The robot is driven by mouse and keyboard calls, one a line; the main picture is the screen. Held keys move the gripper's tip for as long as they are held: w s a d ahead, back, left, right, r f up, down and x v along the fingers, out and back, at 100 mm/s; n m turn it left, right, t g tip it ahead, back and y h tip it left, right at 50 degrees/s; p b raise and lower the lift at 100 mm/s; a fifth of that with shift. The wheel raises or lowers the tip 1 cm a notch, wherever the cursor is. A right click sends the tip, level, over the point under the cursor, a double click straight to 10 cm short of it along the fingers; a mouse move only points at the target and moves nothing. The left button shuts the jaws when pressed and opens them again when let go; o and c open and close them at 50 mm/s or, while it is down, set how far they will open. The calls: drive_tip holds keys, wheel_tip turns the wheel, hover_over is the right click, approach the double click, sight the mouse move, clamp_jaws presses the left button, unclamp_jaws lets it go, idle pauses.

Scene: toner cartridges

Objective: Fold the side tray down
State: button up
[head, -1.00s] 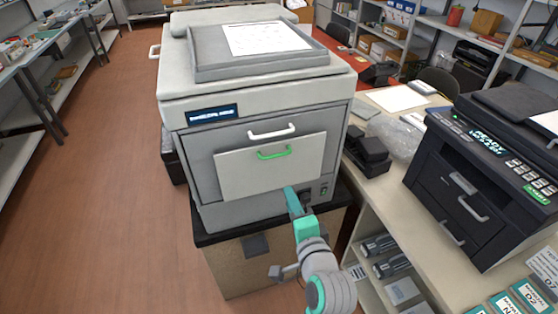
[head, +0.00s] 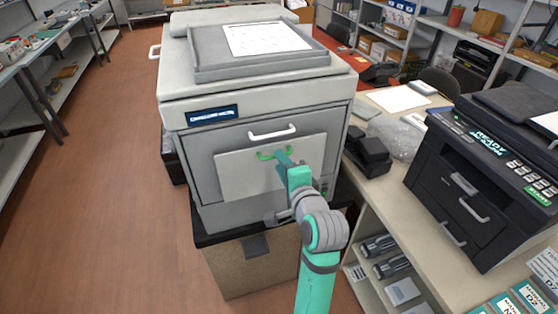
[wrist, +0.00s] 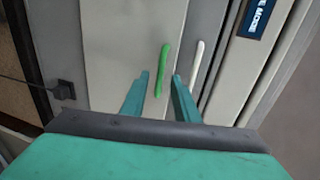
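The side tray (head: 240,172) is a pale flat panel with a green handle (head: 266,155), standing upright against the front of the large copier (head: 190,150). My gripper (head: 282,156) is at the right part of the green handle and partly hides it. In the wrist view, my gripper (wrist: 160,77) is open, with one finger on each side of the green handle (wrist: 162,65). I cannot tell whether the fingers touch the handle. The panel (wrist: 120,45) looks flat and shut there.
A white drawer handle (head: 272,134) is just above the green one; it also shows beside the right finger in the wrist view (wrist: 197,70). A black printer (head: 470,185) stands on the bench to the right. The floor (head: 110,200) to the left is clear.

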drive_tip(key=shift+x, duration=1)
drive_tip(key=shift+s, duration=0.1)
clamp_jaws()
drive_tip(key=shift+f, duration=0.1)
